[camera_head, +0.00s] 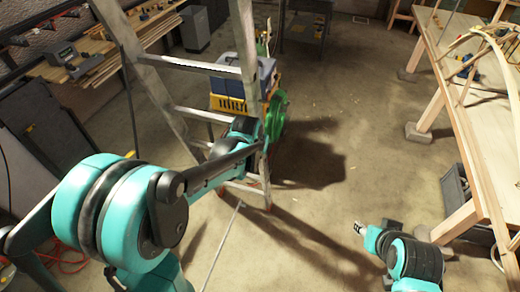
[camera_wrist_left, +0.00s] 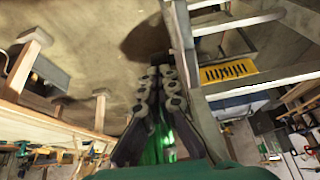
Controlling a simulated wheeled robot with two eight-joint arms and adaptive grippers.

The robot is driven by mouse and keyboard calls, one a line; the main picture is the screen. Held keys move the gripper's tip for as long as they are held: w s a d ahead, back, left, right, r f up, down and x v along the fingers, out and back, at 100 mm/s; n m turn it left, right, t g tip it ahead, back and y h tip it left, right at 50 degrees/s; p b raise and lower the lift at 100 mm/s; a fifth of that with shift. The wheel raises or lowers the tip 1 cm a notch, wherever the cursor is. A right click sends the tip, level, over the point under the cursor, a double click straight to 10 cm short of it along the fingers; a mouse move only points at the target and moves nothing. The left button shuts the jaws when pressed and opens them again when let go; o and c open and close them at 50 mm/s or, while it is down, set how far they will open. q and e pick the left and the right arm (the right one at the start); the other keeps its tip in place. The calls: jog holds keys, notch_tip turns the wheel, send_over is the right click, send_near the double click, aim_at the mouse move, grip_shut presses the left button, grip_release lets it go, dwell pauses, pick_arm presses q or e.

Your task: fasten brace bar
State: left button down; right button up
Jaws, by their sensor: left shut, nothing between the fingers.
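My left gripper (camera_wrist_left: 160,74) is shut and empty in the left wrist view, its dark fingers side by side close to a ladder rail. In the head view my left arm reaches to the stepladder (camera_head: 196,68), and its fingers cannot be made out there. No brace bar can be identified with certainty.
A wooden workbench (camera_head: 460,75) with bent laths (camera_head: 490,38) stands at the right. A thin grey rod (camera_head: 222,245) shows below the ladder. A green round object (camera_head: 277,115) and a blue-and-yellow box (camera_head: 229,103) are behind the ladder. The middle floor is clear.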

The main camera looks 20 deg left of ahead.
pick_arm(q)
jog(key=s+f+t+b, duration=0.4)
jog(key=f+b, duration=0.4)
jog(key=b, duration=0.3)
jog(key=s+f+t+b, duration=0.3)
jog(key=s+f+b, duration=0.1)
jog(key=f+b, duration=0.5)
jog(key=shift+s+a+t+b, duration=0.15)
jog(key=shift+s+t+b, duration=0.25)
jog(key=shift+b, duration=0.65)
pick_arm(e)
notch_tip(320, 180, down, 22)
jog(key=shift+f, duration=0.25)
pick_arm(q)
jog(key=shift+s+r, duration=0.1)
pick_arm(e)
jog(key=shift+r, duration=0.1)
